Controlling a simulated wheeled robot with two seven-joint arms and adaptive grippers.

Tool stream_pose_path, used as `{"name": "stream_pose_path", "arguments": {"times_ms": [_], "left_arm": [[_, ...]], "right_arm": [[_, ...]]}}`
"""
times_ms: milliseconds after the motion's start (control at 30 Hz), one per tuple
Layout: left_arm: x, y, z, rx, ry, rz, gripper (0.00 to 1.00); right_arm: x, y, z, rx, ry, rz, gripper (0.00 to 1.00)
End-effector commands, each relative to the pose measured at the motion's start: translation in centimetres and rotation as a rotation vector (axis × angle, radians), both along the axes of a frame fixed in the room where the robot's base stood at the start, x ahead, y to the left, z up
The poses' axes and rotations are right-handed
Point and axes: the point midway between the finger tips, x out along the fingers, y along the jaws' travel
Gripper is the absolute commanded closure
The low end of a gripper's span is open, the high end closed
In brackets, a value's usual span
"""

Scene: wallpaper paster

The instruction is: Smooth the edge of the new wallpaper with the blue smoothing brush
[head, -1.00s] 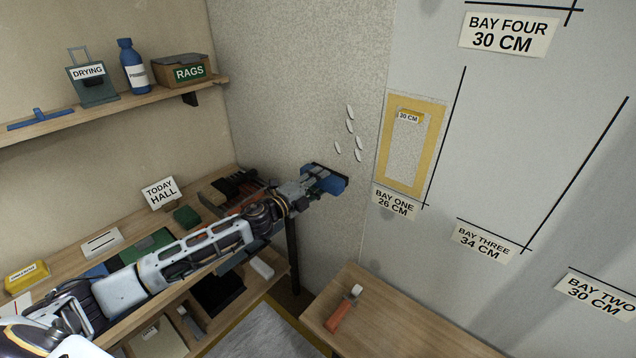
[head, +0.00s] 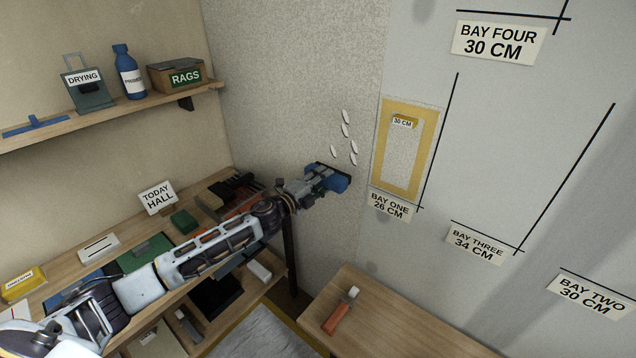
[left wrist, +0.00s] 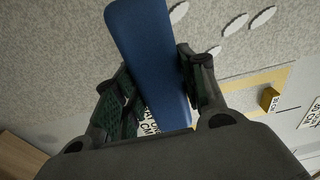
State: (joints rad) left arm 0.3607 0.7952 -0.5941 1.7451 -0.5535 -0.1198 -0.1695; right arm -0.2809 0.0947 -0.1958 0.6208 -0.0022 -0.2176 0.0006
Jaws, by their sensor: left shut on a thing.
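My left gripper (head: 312,187) is shut on the blue smoothing brush (head: 337,179) and holds it in front of the speckled wall, below several white oval marks (head: 345,130). In the left wrist view the brush (left wrist: 150,50) sits tilted between the fingers (left wrist: 160,100). A speckled paper panel with a yellow border (head: 430,150) is on the wall above the "BAY ONE 26 CM" label (head: 389,205), to the right of the brush. A "30 CM" tag (head: 402,122) is on it. I cannot tell whether the brush touches the wall. My right gripper is not in view.
A wooden table (head: 400,320) with an orange-handled tool (head: 338,314) stands below the wall. My left arm reaches over a workbench (head: 60,285) with several items. A shelf (head: 100,118) holds a blue bottle (head: 128,72) and a rags box (head: 178,76). Black lines mark other bays.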

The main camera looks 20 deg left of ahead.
Motion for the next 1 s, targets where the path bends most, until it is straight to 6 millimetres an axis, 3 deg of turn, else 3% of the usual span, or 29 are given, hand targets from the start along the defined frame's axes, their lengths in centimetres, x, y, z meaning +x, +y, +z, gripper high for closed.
{"name": "stream_pose_path", "arguments": {"times_ms": [433, 1000], "left_arm": [[2.4, -0.9, 0.2, -0.001, -0.002, 0.000, 0.84], [2.5, -0.9, 0.1, 0.000, -0.002, 0.000, 0.84]], "right_arm": [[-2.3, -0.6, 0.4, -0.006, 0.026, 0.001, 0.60], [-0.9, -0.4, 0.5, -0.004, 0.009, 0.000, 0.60]]}}
